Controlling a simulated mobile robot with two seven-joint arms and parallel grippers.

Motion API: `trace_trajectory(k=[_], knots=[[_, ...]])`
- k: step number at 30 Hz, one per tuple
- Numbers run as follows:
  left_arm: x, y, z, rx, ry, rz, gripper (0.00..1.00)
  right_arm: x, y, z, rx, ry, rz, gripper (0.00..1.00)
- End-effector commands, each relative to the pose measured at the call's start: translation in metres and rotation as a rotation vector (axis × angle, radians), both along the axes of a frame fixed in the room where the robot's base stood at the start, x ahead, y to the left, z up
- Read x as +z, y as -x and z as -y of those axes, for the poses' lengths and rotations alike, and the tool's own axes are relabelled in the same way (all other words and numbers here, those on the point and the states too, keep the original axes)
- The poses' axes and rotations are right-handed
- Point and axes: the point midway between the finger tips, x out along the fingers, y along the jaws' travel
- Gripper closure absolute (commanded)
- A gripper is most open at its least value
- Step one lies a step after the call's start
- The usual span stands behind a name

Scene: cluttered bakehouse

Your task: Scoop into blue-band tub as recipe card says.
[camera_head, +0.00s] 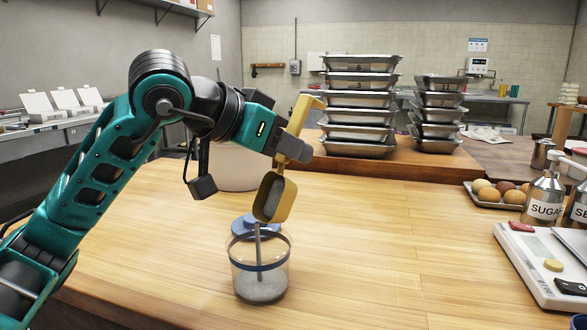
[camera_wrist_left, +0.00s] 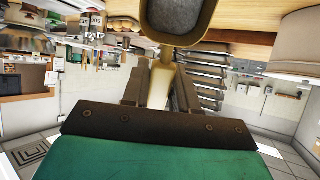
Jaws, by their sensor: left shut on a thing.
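My left gripper (camera_head: 291,146) is shut on the handle of a yellow scoop (camera_head: 279,205). The scoop hangs steeply tilted, bowl down, above the clear blue-band tub (camera_head: 260,266). A thin grey stream runs from the scoop's lip down into the tub, and grey powder covers the tub's bottom. Grey shows inside the bowl; how much is left I cannot tell. In the left wrist view the scoop (camera_wrist_left: 160,88) sits between the two fingers, with its bowl at the top edge. I cannot make out a recipe card. My right gripper is not in view.
A blue lid-like disc (camera_head: 248,225) lies behind the tub, and a large pale bin (camera_head: 233,168) stands behind my wrist. Stacked metal trays (camera_head: 358,112) stand at the back. A scale (camera_head: 545,262), sugar bottle (camera_head: 543,197) and bun tray (camera_head: 484,202) are right. The middle right tabletop is clear.

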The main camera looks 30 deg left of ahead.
Motion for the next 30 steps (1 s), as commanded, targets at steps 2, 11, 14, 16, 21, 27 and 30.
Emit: trace_trajectory(k=[2,11,14,16,21,27,30], knots=[[-0.008,0.004,-0.002,0.002,0.013,0.039,1.00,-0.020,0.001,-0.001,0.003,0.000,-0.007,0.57],[-0.006,0.020,-0.007,0.002,0.066,0.188,1.00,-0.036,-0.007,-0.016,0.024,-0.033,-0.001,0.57],[0.000,0.024,-0.010,0.004,0.081,0.229,1.00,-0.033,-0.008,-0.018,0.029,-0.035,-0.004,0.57],[-0.001,0.027,-0.011,0.004,0.090,0.255,1.00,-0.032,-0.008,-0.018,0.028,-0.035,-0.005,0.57],[-0.001,0.034,-0.013,0.003,0.114,0.314,1.00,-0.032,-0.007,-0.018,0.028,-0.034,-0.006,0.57],[-0.002,0.041,-0.014,-0.001,0.135,0.374,1.00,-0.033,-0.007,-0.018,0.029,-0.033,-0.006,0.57],[-0.002,0.043,-0.015,-0.001,0.145,0.399,1.00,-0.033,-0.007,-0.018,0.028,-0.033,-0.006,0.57]])
